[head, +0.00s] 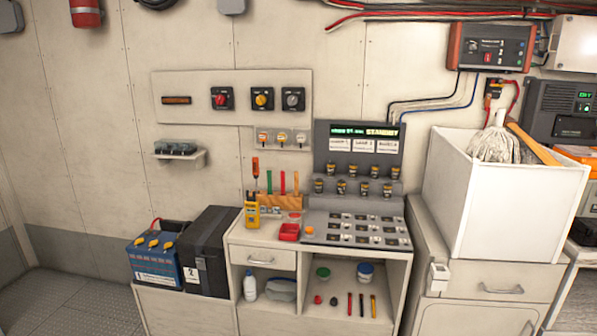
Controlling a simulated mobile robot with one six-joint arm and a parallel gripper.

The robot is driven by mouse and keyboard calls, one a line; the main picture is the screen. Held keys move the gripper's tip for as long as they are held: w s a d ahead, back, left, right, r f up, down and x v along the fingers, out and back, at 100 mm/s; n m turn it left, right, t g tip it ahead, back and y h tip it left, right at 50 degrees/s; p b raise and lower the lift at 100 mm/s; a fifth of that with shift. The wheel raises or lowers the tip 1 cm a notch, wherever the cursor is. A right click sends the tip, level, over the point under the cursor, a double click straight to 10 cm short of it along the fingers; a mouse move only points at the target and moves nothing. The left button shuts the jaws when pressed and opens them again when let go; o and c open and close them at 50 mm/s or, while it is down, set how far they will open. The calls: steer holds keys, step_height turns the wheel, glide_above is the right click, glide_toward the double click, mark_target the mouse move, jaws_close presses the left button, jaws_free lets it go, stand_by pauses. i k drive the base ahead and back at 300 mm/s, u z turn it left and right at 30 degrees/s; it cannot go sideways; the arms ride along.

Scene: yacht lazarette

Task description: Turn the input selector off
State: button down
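Three rotary switches sit in a row on a pale wall panel (190,82): one with a red knob (221,98), one with a yellow knob (262,99) and one with a grey knob (293,99). Each has a dark square plate. Their labels are too small to read, so I cannot tell which is the input selector, nor their exact settings. A dark strip with orange marks (176,100) is left of them. A small plate with several round orange and white pieces (282,138) is just below. My gripper is not in view.
Below the panel stands a white cabinet (262,236) with tools and a grey sloped console (357,160). A small shelf (181,158) juts from the wall. Batteries (155,260) stand lower left; a tall white bin (510,205) stands right. The grey floor (65,300) shows lower left.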

mark_target(292, 100)
steer(key=u, duration=0.35)
steer(key=i, duration=0.6)
steer(key=u, duration=0.85)
steer(key=i, duration=1.15)
steer(key=u, duration=0.3)
